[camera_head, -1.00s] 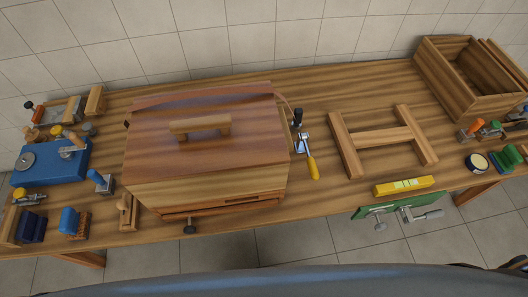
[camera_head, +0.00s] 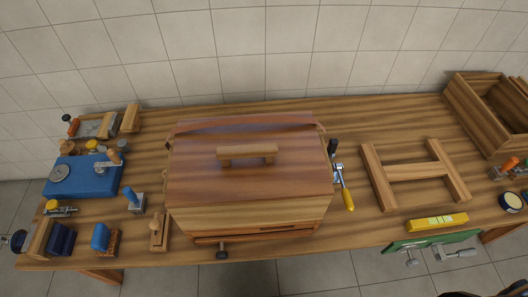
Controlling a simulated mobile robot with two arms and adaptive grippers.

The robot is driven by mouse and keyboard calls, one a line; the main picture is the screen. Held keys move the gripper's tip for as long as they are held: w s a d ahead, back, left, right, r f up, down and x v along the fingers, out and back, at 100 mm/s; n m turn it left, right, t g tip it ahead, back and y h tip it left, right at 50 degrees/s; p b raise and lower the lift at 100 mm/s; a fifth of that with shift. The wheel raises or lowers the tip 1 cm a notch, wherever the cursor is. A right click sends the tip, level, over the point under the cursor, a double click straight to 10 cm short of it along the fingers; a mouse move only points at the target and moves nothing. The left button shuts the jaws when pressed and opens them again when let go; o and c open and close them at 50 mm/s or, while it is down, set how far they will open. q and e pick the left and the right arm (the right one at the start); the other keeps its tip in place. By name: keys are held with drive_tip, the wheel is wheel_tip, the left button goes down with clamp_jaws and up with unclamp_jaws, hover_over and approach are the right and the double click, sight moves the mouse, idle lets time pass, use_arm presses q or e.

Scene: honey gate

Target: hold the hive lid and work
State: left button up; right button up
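The wooden hive (camera_head: 265,217) stands on the workbench near the middle of the head view. Its reddish-brown lid (camera_head: 205,170) lies on top, with a wooden bar handle (camera_head: 247,152) across it. The lid looks closed over the box; a narrow dark slot shows low on the hive's front. A lever tool with a yellow handle (camera_head: 347,200) sits against the hive's right side. Neither of my grippers is in view, and nothing touches the lid handle.
An H-shaped wooden frame (camera_head: 418,170) lies right of the hive, with a yellow level (camera_head: 437,222) in front. An open wooden crate (camera_head: 472,108) stands at the back right. A blue box (camera_head: 84,178) and several small tools crowd the left end.

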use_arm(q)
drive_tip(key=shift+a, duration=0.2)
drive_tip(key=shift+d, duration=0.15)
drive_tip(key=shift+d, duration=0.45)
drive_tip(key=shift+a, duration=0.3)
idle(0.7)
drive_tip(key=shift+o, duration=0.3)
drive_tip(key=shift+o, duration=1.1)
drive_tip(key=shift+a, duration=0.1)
